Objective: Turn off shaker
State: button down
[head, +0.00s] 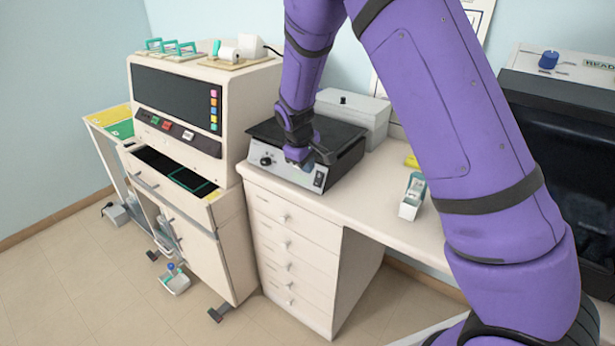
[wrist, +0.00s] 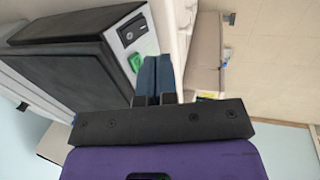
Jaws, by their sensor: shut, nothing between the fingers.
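The shaker has a black top platform and a silver front panel (head: 285,172), and it stands on the white counter in the head view. A black rocker switch (head: 320,177) is at the right end of the panel, and a dark knob (head: 265,160) is toward the left. My gripper (head: 300,163) is in front of the panel, between knob and switch, hiding part of it. In the wrist view, my gripper's blue fingers (wrist: 156,62) are shut together and empty. The black switch (wrist: 131,30) and a green part (wrist: 135,62) show just left of the fingertips. Contact cannot be told.
A grey box (head: 355,113) stands behind the shaker. A small white-green holder (head: 412,196) is on the counter to the right. A beige staining machine (head: 235,110) with an open drawer stands at left. A dark-fronted machine (head: 560,150) is at right.

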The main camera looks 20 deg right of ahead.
notch_tip(320, 180, up, 6)
jog(key=shift+f, duration=0.2)
dwell(0.4)
jog(key=s+d+r+m+t+y, duration=0.1)
jog(key=s+d+r+m, duration=0.15)
jog(key=s+r, duration=0.6)
jog(key=s+d+r+m+y, duration=0.2)
jog(key=s+d+r, duration=0.2)
jog(key=s+r, duration=0.45)
jog(key=s+d+r+m+t, duration=0.1)
jog(key=s+r, duration=0.3)
jog(key=s, duration=1.6)
jog(key=shift+s+r+m+t, duration=0.15)
jog(key=shift+r+m+t, duration=0.05)
jog(key=shift+m+t, duration=0.6)
jog(key=shift+d, duration=0.1)
